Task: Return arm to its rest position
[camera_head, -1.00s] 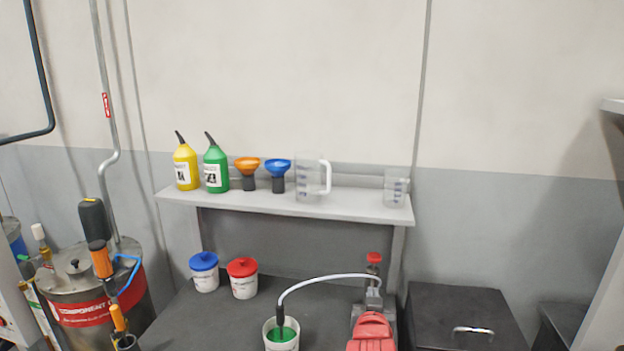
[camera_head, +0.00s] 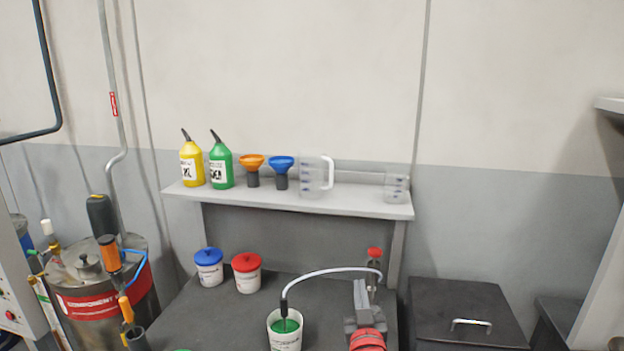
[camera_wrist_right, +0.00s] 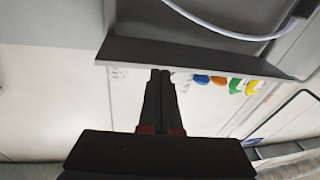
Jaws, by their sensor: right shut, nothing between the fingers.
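My left gripper is out of view.
A white tube arches from the bottle area into a white cup (camera_head: 284,331) with green contents, close to my right gripper. Blue-lidded (camera_head: 208,268) and red-lidded (camera_head: 247,273) tubs stand left. The shelf (camera_head: 300,203) holds bottles, funnels and measuring cups. A black box (camera_head: 465,305) is right.

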